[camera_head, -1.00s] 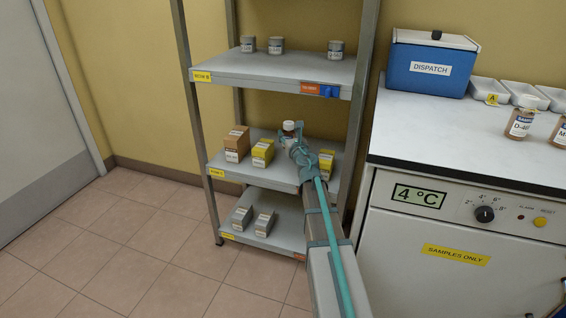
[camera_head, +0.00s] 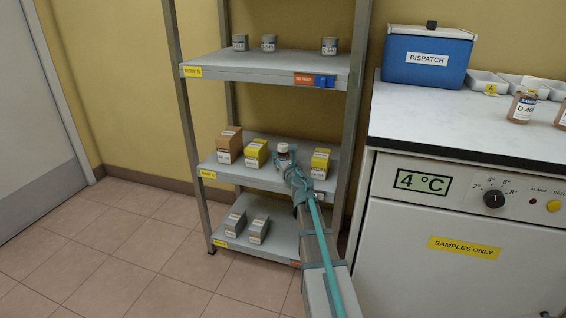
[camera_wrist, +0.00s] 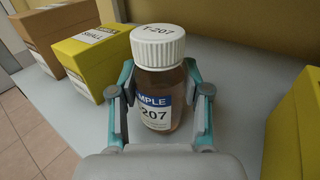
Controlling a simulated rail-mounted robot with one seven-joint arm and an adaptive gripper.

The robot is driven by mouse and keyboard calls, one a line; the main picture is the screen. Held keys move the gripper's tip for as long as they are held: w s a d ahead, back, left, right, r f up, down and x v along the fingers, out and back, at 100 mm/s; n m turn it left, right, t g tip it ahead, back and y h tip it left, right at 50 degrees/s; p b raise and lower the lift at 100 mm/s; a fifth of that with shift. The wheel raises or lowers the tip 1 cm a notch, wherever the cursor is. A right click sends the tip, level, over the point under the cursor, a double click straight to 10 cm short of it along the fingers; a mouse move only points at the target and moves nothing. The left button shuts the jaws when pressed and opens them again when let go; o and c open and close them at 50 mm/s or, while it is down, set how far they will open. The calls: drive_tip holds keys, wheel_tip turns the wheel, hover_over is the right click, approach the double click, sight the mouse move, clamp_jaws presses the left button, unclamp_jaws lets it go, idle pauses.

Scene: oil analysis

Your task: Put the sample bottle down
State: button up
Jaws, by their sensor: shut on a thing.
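The sample bottle (camera_wrist: 157,95) is brown with a white cap marked T-207 and a blue and white label. My gripper (camera_wrist: 160,97) is shut on it, one finger on each side, and the bottle stands upright between them. In the head view the bottle (camera_head: 283,155) is at the middle shelf (camera_head: 262,181) of the rack, between yellow boxes, with my gripper (camera_head: 287,169) in front of it. The wrist view shows the grey shelf surface around it. Its base is hidden behind my gripper, so I cannot tell whether it touches the shelf.
On the middle shelf, a cardboard box (camera_head: 229,145) and a yellow box (camera_head: 256,154) stand left of the bottle, and another yellow box (camera_head: 320,163) stands right. The upper shelf (camera_head: 265,65) is above. A white cabinet (camera_head: 450,235) is to the right.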

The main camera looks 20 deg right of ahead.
drive_tip(key=shift+f, duration=0.15)
drive_tip(key=o, duration=1.3)
drive_tip(key=shift+r, duration=0.2)
drive_tip(key=s, duration=0.4)
drive_tip(key=s+a+p, duration=0.1)
drive_tip(key=s, duration=0.3)
drive_tip(key=s+a, duration=0.1)
drive_tip(key=s, duration=0.3)
drive_tip(key=shift+p, duration=0.4)
drive_tip(key=shift+w, duration=0.1)
